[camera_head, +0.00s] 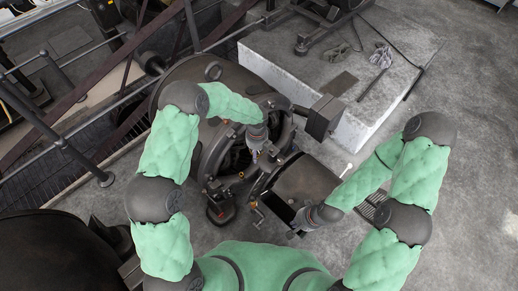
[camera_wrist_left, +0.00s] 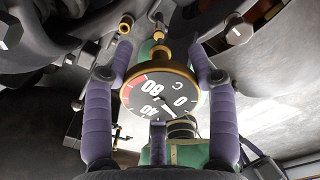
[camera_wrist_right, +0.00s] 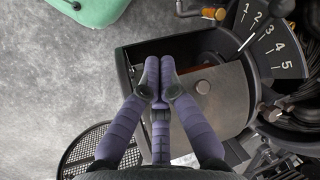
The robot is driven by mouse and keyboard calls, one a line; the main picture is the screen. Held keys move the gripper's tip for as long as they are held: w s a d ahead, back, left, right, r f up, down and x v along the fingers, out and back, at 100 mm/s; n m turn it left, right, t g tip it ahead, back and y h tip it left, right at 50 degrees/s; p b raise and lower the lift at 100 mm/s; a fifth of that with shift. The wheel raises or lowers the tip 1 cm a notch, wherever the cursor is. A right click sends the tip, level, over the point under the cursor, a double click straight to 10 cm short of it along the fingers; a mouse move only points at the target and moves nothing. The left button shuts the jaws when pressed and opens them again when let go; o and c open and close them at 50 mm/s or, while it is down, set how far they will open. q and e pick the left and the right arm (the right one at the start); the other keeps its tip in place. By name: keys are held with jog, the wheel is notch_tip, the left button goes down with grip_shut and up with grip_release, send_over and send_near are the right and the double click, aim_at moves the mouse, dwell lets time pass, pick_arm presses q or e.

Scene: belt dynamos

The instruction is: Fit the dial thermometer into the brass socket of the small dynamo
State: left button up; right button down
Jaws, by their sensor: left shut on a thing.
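My left gripper (camera_wrist_left: 162,75) is shut on the dial thermometer (camera_wrist_left: 160,92), a round black dial with a brass rim, white numbers and a red band. Its face is towards the left wrist camera. Brass fittings show beyond it; I cannot tell whether its stem touches the brass socket. In the head view my left gripper (camera_head: 256,143) is at the front of the small dynamo (camera_head: 216,150), and the thermometer is too small to make out. My right gripper (camera_wrist_right: 159,72) has its fingertips together and looks empty, over a dark open box; it also shows in the head view (camera_head: 302,221).
The dark box with a hinged plate (camera_head: 305,180) stands right of the dynamo. A numbered dial (camera_wrist_right: 270,45) is beside it in the right wrist view. Railings (camera_head: 60,145) run at left. Floor at right is clear.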

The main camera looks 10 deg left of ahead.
pick_arm(q)
jog(key=s+a+f, duration=0.2)
jog(key=a+f, duration=0.1)
jog(key=a, duration=0.4)
jog(key=shift+s+a+f, duration=0.15)
jog(key=shift+s+f, duration=0.15)
notch_tip(320, 180, down, 6)
jog(key=b, duration=0.3)
jog(key=shift+r+b, duration=0.1)
jog(key=shift+b, duration=0.2)
jog(key=shift+p, duration=0.4)
dwell(1.5)
jog(key=shift+f+b, duration=1.4)
jog(key=shift+f, duration=0.65)
jog(key=o, duration=1.3)
